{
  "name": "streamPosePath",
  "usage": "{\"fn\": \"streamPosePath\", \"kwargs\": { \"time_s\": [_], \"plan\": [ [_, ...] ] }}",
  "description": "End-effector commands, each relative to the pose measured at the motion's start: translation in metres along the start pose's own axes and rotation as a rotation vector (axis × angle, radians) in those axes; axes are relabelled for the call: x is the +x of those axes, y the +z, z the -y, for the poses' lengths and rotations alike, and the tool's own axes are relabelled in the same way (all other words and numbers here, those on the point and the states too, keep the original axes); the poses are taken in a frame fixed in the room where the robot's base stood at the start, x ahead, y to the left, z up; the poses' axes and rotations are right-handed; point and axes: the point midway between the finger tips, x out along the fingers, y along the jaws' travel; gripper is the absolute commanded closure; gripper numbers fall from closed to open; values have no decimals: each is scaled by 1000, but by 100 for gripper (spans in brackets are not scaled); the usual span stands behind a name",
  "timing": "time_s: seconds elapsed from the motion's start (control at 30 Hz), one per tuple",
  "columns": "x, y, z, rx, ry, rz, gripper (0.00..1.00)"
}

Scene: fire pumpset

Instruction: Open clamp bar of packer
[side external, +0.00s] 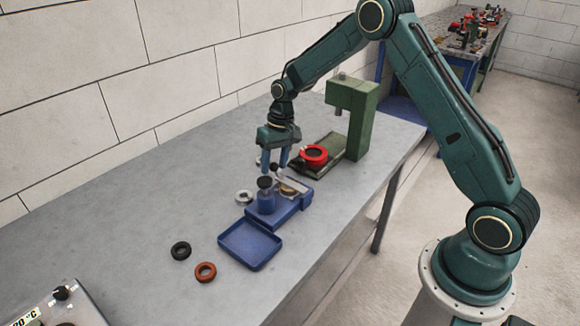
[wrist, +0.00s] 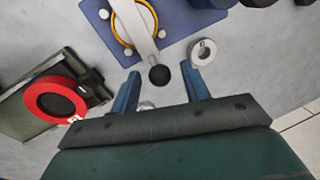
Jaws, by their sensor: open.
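The packer (side external: 285,212) is a blue base on the grey table; its blue plate also shows at the top of the wrist view (wrist: 97,12). Its light clamp bar (wrist: 139,38) lies across a brass-coloured ring (wrist: 121,27) and ends in a round black knob (wrist: 159,75). In the side view the bar (side external: 292,184) is partly hidden. My gripper (side external: 273,172) points down above the knob end of the bar. In the wrist view my gripper (wrist: 160,76) has its two blue fingers apart, with the knob between their tips. Whether they touch it cannot be told.
A green press (side external: 362,118) with a red ring (side external: 314,155) stands behind. A blue tray (side external: 250,246) lies in front, with a black ring (side external: 181,251) and a brown ring (side external: 206,272) beside it. A silver ring (wrist: 203,52) lies near my finger.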

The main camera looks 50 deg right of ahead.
Motion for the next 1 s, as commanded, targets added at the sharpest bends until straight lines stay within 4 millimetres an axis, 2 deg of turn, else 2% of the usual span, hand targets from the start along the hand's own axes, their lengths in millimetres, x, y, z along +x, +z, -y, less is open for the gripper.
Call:
{"fn": "streamPosePath", "kwargs": {
  "time_s": [0.2, 0.43, 1.0],
  "plan": [
    [0, 0, 0, 0, 0, 0, 54],
    [0, 0, 0, 0, 0, 1, 99],
    [-8, 4, 1, -12, -13, -61, 100]
  ]
}}
